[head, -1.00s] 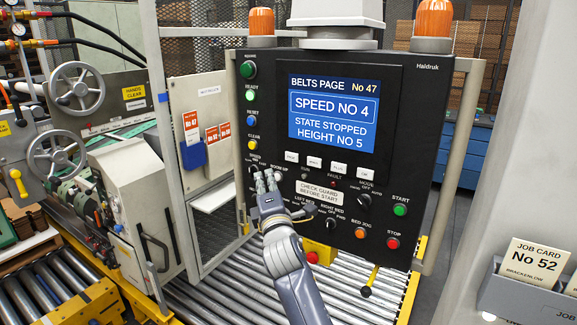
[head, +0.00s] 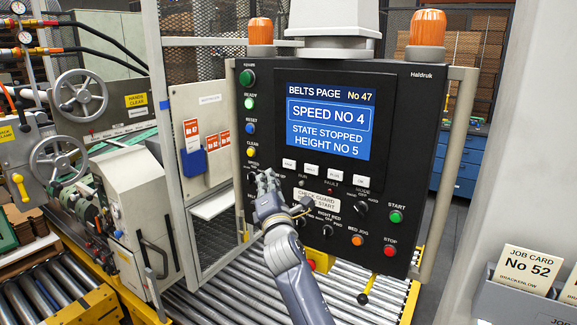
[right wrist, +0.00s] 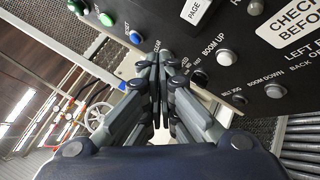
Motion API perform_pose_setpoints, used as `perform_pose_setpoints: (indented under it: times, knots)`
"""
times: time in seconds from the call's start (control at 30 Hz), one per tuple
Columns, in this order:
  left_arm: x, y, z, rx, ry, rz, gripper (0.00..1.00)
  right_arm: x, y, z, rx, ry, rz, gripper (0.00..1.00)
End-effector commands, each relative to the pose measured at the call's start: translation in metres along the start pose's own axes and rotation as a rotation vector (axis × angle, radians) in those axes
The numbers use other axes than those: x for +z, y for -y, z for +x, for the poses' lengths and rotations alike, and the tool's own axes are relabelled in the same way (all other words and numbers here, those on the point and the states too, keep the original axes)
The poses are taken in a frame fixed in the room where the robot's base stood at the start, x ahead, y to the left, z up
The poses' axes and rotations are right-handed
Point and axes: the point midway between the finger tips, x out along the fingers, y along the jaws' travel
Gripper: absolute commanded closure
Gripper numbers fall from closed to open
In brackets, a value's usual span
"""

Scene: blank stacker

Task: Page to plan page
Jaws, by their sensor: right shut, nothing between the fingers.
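The screen (head: 328,121) on the black control panel (head: 408,120) reads BELTS PAGE No 47, SPEED NO 4, STATE STOPPED, HEIGHT NO 5. A row of white buttons sits below it; the leftmost (head: 289,164) is nearest my right gripper. In the right wrist view a white button marked PAGE (right wrist: 197,11) shows at the top edge. My right gripper (head: 266,180) is shut and empty, in front of the panel's lower left, below and left of that row. The wrist view shows its fingertips (right wrist: 159,62) together near the knobs; I cannot tell contact. My left gripper is not in view.
A green START button (head: 396,216) and red STOP button (head: 389,251) are at the panel's lower right. Rollers (head: 225,285) lie below the panel. A JOB CARD No 52 (head: 529,268) stands in a grey holder at right. A mesh guard frame stands left of the panel.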

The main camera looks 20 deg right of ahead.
Motion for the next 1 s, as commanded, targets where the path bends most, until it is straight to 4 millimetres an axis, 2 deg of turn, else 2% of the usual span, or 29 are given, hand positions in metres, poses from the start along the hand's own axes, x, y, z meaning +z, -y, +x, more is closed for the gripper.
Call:
perform_pose_setpoints:
  times: [0.2,0.4,1.0]
  knots:
    - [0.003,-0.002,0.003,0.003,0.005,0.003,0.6,0.017,0.016,0.022,0.0,0.001,-0.003,1.0]
    - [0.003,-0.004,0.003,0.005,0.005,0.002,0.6,0.025,0.025,0.035,0.001,0.0,-0.002,1.0]
    - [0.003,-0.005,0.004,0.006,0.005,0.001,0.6,0.028,0.028,0.038,0.0,0.0,0.0,1.0]
